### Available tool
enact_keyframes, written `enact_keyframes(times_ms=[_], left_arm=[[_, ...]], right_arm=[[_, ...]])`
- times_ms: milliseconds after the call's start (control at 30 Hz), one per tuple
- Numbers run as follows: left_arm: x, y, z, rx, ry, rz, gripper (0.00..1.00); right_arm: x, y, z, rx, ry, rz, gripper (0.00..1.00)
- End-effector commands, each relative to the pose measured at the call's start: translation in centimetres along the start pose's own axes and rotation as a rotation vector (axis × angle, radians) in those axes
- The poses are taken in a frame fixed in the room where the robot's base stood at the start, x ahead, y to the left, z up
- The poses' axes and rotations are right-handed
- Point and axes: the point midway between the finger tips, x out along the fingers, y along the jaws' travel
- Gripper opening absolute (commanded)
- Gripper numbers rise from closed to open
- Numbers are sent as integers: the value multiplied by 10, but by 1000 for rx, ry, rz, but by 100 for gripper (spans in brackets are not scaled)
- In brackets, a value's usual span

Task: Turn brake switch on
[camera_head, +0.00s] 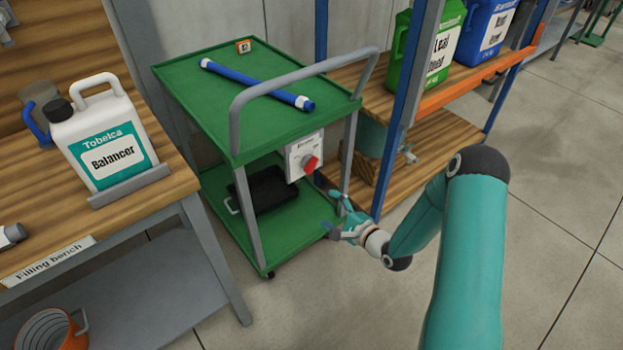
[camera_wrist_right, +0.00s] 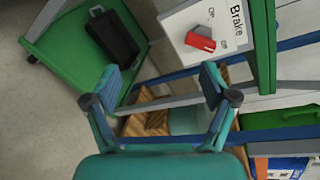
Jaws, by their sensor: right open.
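The brake switch is a red handle (camera_head: 311,165) on a white plate (camera_head: 297,156) fixed to the side of the green cart (camera_head: 262,126). In the right wrist view the red handle (camera_wrist_right: 200,42) and the plate marked "Brake" (camera_wrist_right: 216,18) show at upper right, beyond the fingers. My right gripper (camera_head: 339,214) is open and empty, below and to the right of the switch, apart from it. Its two fingers also show in the right wrist view (camera_wrist_right: 161,80). My left gripper is in neither view.
A blue tube (camera_head: 257,84) lies on the cart top, under the grey handrail (camera_head: 300,72). A black case (camera_head: 265,190) sits on the lower shelf. The wooden filling bench (camera_head: 150,195) with a white canister (camera_head: 98,130) stands left. A rack with blue posts (camera_head: 394,120) stands close right.

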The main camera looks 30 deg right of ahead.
Motion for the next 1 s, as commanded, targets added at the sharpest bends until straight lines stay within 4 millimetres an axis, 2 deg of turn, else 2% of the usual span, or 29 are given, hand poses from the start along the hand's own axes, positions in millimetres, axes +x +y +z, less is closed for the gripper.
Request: enact_keyframes(times_ms=[33, 100, 267, 433, 567, 1000], left_arm=[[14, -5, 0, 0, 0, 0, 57], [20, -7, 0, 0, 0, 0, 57], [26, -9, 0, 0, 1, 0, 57], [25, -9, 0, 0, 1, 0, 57], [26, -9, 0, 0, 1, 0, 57], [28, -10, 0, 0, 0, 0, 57]], right_arm=[[-4, -6, -17, 73, -16, -62, 84], [-10, -19, -26, 162, -51, -122, 84], [-19, -36, -34, 277, -110, -188, 84], [-11, -43, -33, 300, -126, -197, 84], [8, -46, -30, 299, -126, -197, 84], [99, -65, -23, 298, -124, -196, 84]])
